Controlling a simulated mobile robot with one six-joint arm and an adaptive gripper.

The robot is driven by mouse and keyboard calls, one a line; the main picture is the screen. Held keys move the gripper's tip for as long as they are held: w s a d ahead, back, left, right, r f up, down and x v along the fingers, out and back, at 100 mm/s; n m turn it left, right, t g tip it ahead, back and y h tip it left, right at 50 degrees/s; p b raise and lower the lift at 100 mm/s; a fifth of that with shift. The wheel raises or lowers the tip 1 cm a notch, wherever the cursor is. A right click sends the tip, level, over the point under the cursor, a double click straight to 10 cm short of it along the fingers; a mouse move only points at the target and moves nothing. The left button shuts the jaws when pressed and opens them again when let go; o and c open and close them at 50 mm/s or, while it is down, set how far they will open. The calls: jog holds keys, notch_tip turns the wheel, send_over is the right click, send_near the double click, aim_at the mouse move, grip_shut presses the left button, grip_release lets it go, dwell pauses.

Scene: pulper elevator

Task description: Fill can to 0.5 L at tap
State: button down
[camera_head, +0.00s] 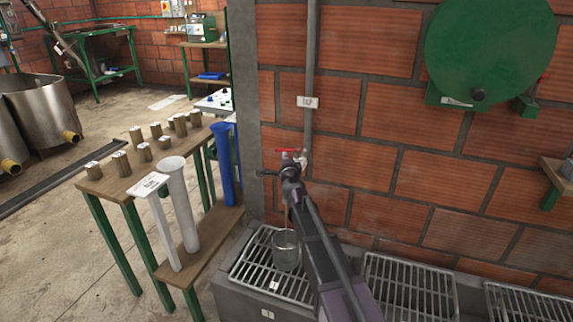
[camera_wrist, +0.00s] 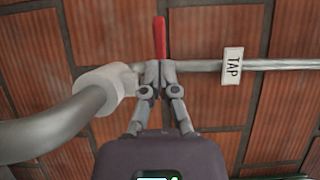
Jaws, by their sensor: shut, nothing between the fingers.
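The tap's red handle (camera_head: 290,151) is on the brick wall, and it also shows as a red lever in the wrist view (camera_wrist: 160,38). My gripper (camera_head: 292,168) is at the tap just below the handle. In the wrist view its fingertips (camera_wrist: 158,72) are together at the lever's lower end, with nothing visibly held; whether they touch it I cannot tell. The grey metal can (camera_head: 286,252) stands upright on a grate below the tap. A thin pale line, perhaps water, runs down towards it. The can's level is unreadable, and my arm hides part of the tap.
The grate (camera_head: 262,284) sits on a grey trough, with more grates (camera_head: 410,285) to the right. A wooden table (camera_head: 125,175) with several small blocks stands left, with a blue cylinder (camera_head: 223,165) beside it. A TAP label (camera_wrist: 232,65) hangs on the pipe. A green drum (camera_head: 490,45) is upper right.

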jog(key=shift+x, duration=0.85)
jog(key=shift+w+d+h, duration=0.1)
jog(key=shift+d+h, duration=0.1)
jog(key=shift+h, duration=0.1)
